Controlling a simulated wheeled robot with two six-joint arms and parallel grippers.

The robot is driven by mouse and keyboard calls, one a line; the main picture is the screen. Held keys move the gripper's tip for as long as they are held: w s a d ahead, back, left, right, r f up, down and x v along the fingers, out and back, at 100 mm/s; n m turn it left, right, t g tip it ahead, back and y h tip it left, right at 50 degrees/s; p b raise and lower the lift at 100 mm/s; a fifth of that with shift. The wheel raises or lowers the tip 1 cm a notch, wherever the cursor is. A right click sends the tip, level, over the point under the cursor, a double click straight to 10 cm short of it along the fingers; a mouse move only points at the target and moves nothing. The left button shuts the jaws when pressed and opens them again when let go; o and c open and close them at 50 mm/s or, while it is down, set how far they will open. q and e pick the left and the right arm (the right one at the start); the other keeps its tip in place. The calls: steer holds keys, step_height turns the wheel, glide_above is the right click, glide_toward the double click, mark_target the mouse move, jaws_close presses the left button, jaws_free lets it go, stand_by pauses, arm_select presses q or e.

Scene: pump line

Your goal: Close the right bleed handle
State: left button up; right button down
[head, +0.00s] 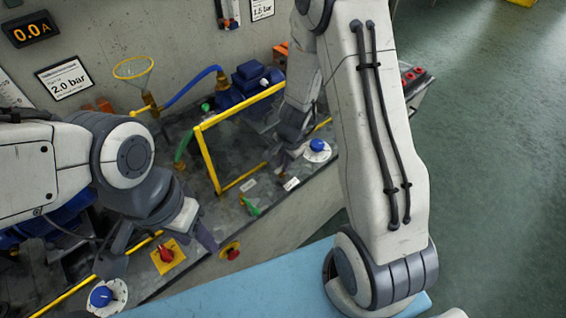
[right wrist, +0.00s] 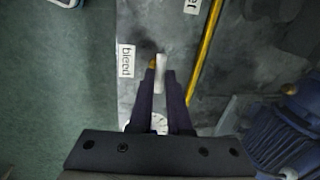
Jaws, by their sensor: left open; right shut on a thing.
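My right gripper (right wrist: 160,82) is shut on the pale bleed handle (right wrist: 161,70), with a small brass part beside its fingertips. A white "bleed" label (right wrist: 125,61) lies just left of the handle. In the head view the right gripper (head: 284,158) is low over the bench top near the blue knob, and its fingers hide most of the handle there. My left gripper (head: 160,246) is open and empty, over the bench near a red knob on a yellow plate (head: 166,256).
A yellow rail frame (head: 206,160) stands left of the right gripper. A blue knob on a white dial (head: 317,147) is close on its right. A green lever (head: 250,206) and a red knob (head: 230,251) are at the bench's front. Open floor (head: 480,150) lies right.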

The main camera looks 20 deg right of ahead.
steer(key=shift+m, duration=0.4)
steer(key=c, duration=0.9)
jaws_free()
steer(key=shift+o, duration=0.2)
step_height(320, 180, up, 10)
steer(key=s+p, duration=0.2)
steer(key=p, duration=0.5)
steer(key=shift+d+r+p, duration=0.2)
steer(key=shift+d+p, duration=0.1)
